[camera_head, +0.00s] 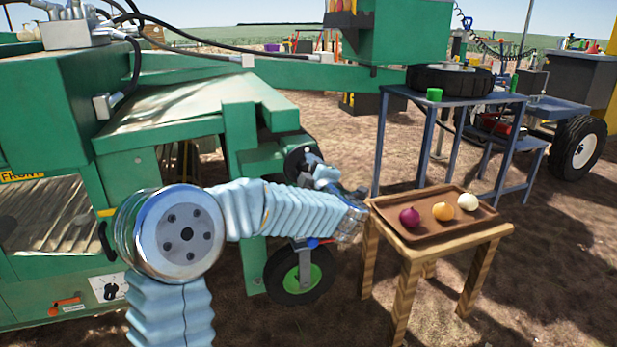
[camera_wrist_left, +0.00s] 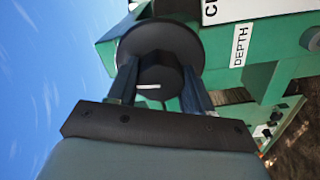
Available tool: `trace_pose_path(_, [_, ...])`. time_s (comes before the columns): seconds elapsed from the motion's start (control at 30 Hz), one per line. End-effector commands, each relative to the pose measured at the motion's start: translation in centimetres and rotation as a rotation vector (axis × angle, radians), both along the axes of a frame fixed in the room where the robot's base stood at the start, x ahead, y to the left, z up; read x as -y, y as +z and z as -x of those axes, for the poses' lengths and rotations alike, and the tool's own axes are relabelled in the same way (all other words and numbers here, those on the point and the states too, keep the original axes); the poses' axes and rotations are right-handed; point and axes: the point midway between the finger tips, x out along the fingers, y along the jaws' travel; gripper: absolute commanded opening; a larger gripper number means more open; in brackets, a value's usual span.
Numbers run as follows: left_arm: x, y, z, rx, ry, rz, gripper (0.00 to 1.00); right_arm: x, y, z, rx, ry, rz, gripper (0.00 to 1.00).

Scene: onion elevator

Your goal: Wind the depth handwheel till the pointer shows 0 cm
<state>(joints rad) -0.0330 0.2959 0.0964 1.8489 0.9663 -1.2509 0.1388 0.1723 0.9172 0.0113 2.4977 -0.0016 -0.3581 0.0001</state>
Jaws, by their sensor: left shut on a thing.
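The depth handwheel (camera_wrist_left: 160,36) is a dark round disc with a raised hub in the left wrist view. A short white mark shows on the hub. My left gripper (camera_wrist_left: 157,80) has one finger on each side of the hub and is shut on it. In the head view the handwheel (camera_head: 296,160) is a small dark disc on the green machine, partly covered by my left gripper (camera_head: 310,161). A white DEPTH label (camera_wrist_left: 239,45) is beside it. I cannot make out a pointer or scale reading. My right gripper is out of view.
The green machine (camera_head: 190,115) fills the left. A wheel with a green hub (camera_head: 302,279) stands below my left arm. A wooden table (camera_head: 405,262) with a brown tray (camera_head: 470,219) of onions is to the right. Behind it is a blue metal stand (camera_head: 450,103).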

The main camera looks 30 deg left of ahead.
Motion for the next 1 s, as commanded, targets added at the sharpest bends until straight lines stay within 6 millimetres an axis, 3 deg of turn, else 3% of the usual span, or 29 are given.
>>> trace_pose_path(0.8, [-0.37,0.00,0.20,0.092,0.010,0.078,0.20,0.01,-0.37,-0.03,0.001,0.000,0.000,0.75])
trace_pose_path(0.83, [-0.38,-0.01,0.19,0.093,0.011,0.078,0.53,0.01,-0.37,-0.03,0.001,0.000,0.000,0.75])
trace_pose_path(1.0, [-0.27,-0.03,0.14,0.092,0.007,0.078,0.75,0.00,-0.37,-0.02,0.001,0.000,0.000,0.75])
